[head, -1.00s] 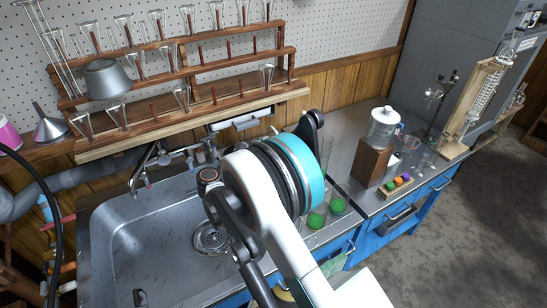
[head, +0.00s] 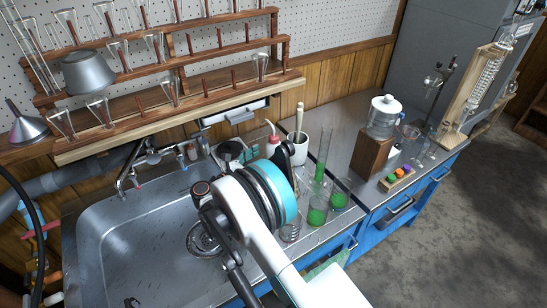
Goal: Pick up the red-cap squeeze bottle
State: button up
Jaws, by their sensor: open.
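The red-cap squeeze bottle (head: 272,145) stands at the back of the counter, right of the sink and below the wall shelf. Its pale body and a red part near the top show, with a thin nozzle pointing up. My arm hides its lower part. My white arm with a teal band crosses the middle of the head view in front of it. I cannot make out my gripper's fingers, and I see nothing held.
The sink (head: 130,240) lies left of my arm. A white pot (head: 299,146) with a pestle-like rod stands right of the bottle. Green-filled beakers (head: 318,210) and a tall cylinder (head: 323,160) stand nearer. A wooden block (head: 371,155) carries a clear jar (head: 383,118).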

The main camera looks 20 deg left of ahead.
aim_at(274, 151)
jog(key=shift+b+x, duration=1.3)
jog(key=shift+x, duration=1.45)
jog(key=shift+f, duration=0.1)
jog(key=c, duration=0.8)
